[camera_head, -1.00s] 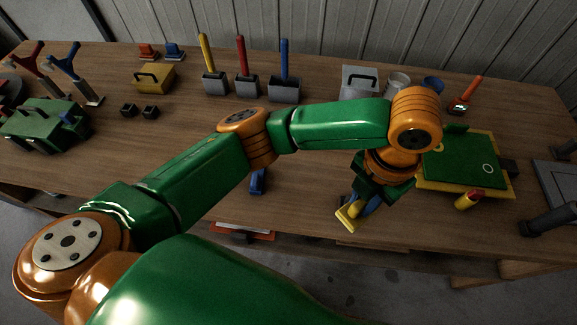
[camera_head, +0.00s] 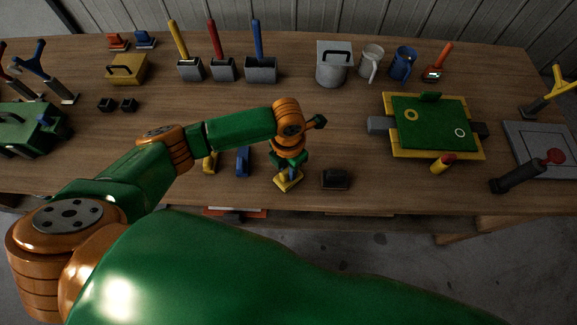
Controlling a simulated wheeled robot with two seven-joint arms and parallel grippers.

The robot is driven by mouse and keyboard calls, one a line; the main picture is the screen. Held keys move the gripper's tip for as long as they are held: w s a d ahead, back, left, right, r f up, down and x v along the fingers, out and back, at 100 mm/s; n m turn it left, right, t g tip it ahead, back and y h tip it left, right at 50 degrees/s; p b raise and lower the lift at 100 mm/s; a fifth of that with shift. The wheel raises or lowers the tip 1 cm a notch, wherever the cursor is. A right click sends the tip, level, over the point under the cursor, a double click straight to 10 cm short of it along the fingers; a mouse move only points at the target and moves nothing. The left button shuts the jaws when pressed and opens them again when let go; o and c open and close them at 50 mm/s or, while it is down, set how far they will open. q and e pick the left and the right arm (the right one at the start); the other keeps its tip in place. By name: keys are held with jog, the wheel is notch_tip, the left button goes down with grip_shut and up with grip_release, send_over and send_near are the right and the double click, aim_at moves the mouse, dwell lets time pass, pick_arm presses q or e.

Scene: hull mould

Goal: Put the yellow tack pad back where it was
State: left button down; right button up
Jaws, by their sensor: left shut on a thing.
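My left gripper (camera_head: 291,170) points down over the front middle of the table and is shut on the yellow tack pad (camera_head: 287,184). The pad shows as a flat yellow piece below the fingers, with a bit of blue beside it. The gripper hides part of the pad, and I cannot tell whether the pad touches the table. Another small yellow piece (camera_head: 210,163) and a blue piece (camera_head: 243,161) stand to the left, partly behind my arm. My right gripper is not in view.
A dark block (camera_head: 335,180) sits just right of the held pad. The green mould board with yellow frame (camera_head: 391,142) lies further right, with a red-and-yellow piece (camera_head: 443,163) at its front edge. Brushes, a grey can (camera_head: 333,66) and mugs stand behind.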

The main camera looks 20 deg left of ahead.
pick_arm(q)
jog(key=shift+f, duration=0.2)
jog(key=c, duration=0.7)
grip_release()
jog(key=shift+r, duration=0.1)
jog(key=shift+c, duration=0.2)
jog(key=shift+r, duration=0.15)
notch_tip(320, 180, up, 12)
jog(key=shift+b, duration=0.35)
